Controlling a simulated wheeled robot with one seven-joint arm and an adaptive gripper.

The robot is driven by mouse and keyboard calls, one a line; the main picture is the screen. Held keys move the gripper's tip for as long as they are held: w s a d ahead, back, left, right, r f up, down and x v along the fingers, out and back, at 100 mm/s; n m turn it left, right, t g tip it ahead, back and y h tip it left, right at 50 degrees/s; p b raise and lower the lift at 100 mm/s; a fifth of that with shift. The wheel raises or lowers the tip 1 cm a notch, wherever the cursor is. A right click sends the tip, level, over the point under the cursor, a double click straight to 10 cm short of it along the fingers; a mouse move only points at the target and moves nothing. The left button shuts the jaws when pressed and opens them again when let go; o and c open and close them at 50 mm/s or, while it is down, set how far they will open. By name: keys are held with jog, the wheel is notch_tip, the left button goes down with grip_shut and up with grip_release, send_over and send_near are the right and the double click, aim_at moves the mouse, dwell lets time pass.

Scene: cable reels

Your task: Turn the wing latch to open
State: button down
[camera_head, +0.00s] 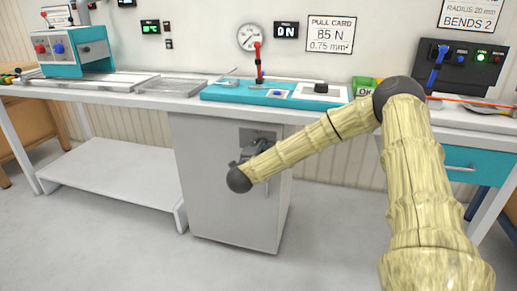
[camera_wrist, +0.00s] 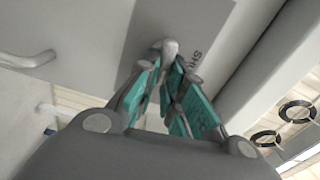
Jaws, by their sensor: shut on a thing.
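The wing latch (camera_wrist: 170,47) is a pale grey knob on a darker grey plate (camera_wrist: 215,30) in the wrist view. Partly visible lettering on the plate seems to begin "SHU". My gripper (camera_wrist: 168,72) has its teal-padded fingers on both sides of the latch and is shut on it. In the head view, my gripper (camera_head: 258,149) is at the upper front of the grey cabinet (camera_head: 215,190), just below the plate (camera_head: 258,131). My wrist hides the latch there. The cabinet door looks closed.
The workbench top (camera_head: 150,92) runs above the cabinet, with a teal fixture (camera_head: 225,92) on it. A low white shelf (camera_head: 110,178) stands left of the cabinet. The floor in front is clear. A bar handle (camera_wrist: 28,60) shows in the wrist view.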

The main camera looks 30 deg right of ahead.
jog(key=shift+d+r+m, duration=0.1)
jog(key=shift+d+m, duration=0.1)
jog(key=shift+m, duration=0.4)
jog(key=c, duration=1.5)
grip_release()
jog(key=shift+b, duration=0.3)
jog(key=shift+f, duration=0.2)
jog(key=v, duration=1.2)
